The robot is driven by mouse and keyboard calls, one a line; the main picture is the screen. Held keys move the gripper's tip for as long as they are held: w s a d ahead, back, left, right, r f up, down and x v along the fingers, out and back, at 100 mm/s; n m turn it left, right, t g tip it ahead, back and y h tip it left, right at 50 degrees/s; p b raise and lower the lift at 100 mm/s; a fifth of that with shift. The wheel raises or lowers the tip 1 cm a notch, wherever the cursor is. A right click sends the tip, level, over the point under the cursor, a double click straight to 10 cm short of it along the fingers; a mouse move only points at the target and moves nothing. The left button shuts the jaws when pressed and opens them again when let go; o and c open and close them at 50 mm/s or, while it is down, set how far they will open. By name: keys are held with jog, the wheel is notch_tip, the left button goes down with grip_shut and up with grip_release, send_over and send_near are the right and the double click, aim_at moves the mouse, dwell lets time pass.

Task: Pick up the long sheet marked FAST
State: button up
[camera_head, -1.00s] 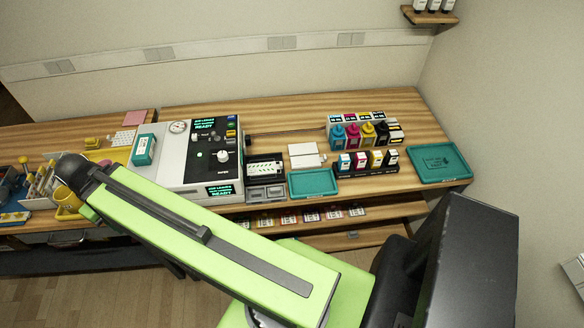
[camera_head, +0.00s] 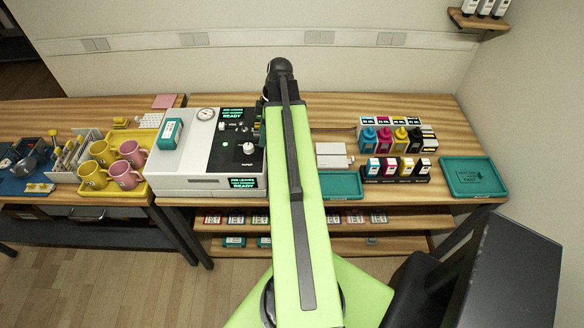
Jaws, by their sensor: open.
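I cannot make out a sheet marked FAST; the lettering on small items is too small to read. A white block or stack of paper (camera_head: 331,154) lies on the wooden table, right of my arm. Several small cards with red and dark marks (camera_head: 236,218) lie in a row on the shelf under the tabletop. My green arm reaches away from me across the middle of the view to a black joint. My gripper does not show; the arm hides the table strip right of the press.
A white and black press (camera_head: 213,160) stands left of my arm. A yellow tray (camera_head: 147,188) with mugs is further left. Ink bottles (camera_head: 384,138), small cartons (camera_head: 398,169), a teal tray (camera_head: 341,186) and a teal mat (camera_head: 473,177) are to the right.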

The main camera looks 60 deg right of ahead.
jog(key=s+d+t+b, duration=0.1)
jog(key=s+d+t, duration=0.1)
jog(key=s+d, duration=1.45)
jog(key=shift+m, duration=0.4)
jog(key=b+x, duration=0.3)
jog(key=x, duration=0.1)
jog(key=s+b+x, duration=0.1)
jog(key=b+x, duration=0.7)
jog(key=shift+s+a+f, duration=0.1)
jog(key=shift+a+f, duration=0.25)
jog(key=shift+w+a+f+b, duration=0.1)
jog(key=shift+w+f+b, duration=0.1)
jog(key=shift+f+b, duration=0.15)
jog(key=shift+r, duration=0.15)
jog(key=b+x, duration=0.4)
jog(key=x, duration=0.1)
jog(key=shift+w+f+b, duration=0.1)
jog(key=shift+f+b, duration=0.1)
jog(key=shift+b, duration=0.15)
jog(key=shift+r, duration=0.2)
grip_shut()
